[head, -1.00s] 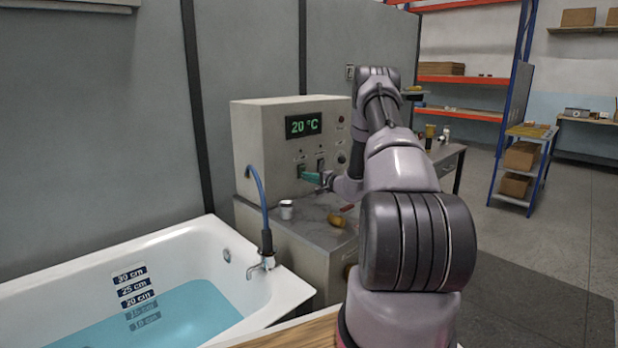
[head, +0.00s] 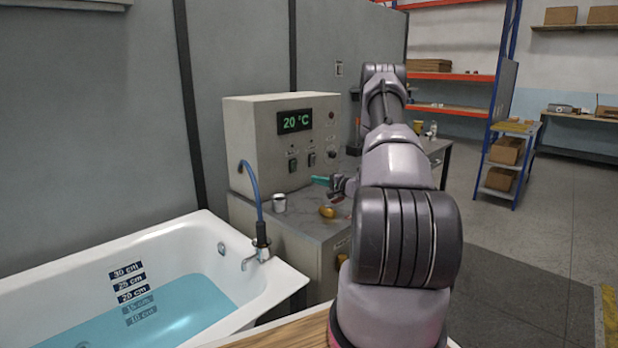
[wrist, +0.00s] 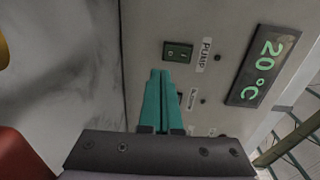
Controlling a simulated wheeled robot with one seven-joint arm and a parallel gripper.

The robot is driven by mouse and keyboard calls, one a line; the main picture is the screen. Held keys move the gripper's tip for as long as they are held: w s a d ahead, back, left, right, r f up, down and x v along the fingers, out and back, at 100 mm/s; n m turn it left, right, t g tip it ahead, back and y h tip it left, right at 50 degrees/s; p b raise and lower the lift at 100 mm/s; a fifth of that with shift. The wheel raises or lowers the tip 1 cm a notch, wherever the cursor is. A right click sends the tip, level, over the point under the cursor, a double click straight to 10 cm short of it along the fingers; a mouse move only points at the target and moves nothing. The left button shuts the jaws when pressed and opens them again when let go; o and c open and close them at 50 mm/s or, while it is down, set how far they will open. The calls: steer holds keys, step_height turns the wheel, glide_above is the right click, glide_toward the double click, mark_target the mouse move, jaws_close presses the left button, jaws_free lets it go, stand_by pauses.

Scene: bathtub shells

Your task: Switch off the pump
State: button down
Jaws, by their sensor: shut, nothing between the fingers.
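The control box (head: 250,135) stands at the end of the tub, with a green 20 °C display (head: 295,122). The pump switch (head: 292,165) is the left of two rockers on its front. In the wrist view the pump switch (wrist: 178,51) is dark green beside the PUMP label (wrist: 204,55); I cannot tell which side is pressed. My gripper (head: 314,179) has teal fingers and is shut and empty. It is apart from the panel in the head view. In the wrist view its fingertips (wrist: 160,73) appear just below the pump switch and partly cover the second switch (wrist: 181,97).
The tub (head: 210,230) holds blue water; the 20 cm mark (head: 132,292) shows just above the surface. A blue hose (head: 255,190) runs from the box to the tap. A white cup (head: 279,203) and a yellow-orange object (head: 327,212) stand on the metal cabinet (head: 300,225).

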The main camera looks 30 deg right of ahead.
steer(key=shift+f+v, duration=0.2)
steer(key=shift+v, duration=0.85)
steer(key=shift+f+v, duration=0.25)
steer(key=shift+v, duration=0.8)
steer(key=shift+s+d, duration=0.1)
